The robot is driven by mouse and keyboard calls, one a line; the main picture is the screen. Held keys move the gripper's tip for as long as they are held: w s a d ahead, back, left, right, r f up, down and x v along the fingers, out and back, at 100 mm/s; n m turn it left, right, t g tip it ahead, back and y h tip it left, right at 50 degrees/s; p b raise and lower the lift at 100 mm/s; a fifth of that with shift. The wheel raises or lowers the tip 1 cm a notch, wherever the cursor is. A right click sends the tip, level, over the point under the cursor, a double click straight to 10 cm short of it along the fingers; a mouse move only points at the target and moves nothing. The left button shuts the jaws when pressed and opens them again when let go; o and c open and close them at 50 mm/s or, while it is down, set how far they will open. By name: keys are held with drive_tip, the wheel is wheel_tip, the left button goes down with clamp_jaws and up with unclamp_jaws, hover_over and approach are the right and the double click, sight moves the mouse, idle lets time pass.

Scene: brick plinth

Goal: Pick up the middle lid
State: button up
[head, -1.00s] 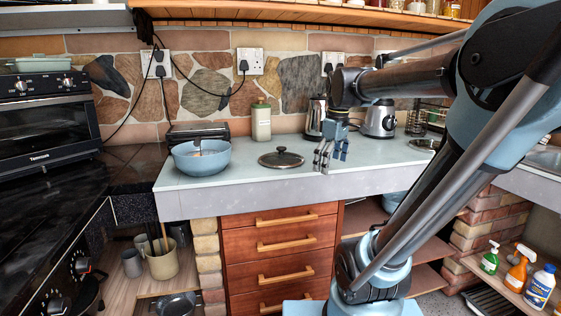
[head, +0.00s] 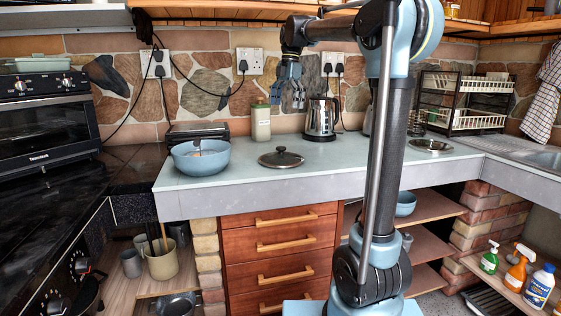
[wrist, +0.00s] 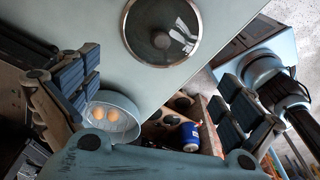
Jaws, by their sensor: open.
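A round glass lid with a dark rim and dark knob (head: 281,158) lies on the pale counter, between the blue bowl and the kettle. In the wrist view the lid (wrist: 145,45) is at the top centre, partly cut off by the frame edge. My gripper (head: 287,98) is open and empty, hanging fingers down well above the counter, above and slightly right of the lid. In the wrist view its blue-padded fingers (wrist: 162,95) are spread wide on either side, and the lid is apart from them.
A blue bowl (head: 202,160) stands left of the lid; in the wrist view it holds two egg-like things. A green-lidded canister (head: 261,122) and kettle (head: 321,120) stand behind. A round metal dish or lid (head: 430,146) lies far right. The counter around the lid is clear.

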sight(281, 147)
drive_tip(key=f, duration=0.5)
drive_tip(key=s+a+f, duration=0.1)
drive_tip(key=f, duration=1.1)
drive_tip(key=shift+s+a, duration=0.25)
drive_tip(key=shift+a, duration=0.1)
drive_tip(key=shift+s, duration=0.1)
drive_tip(key=c, duration=1.6)
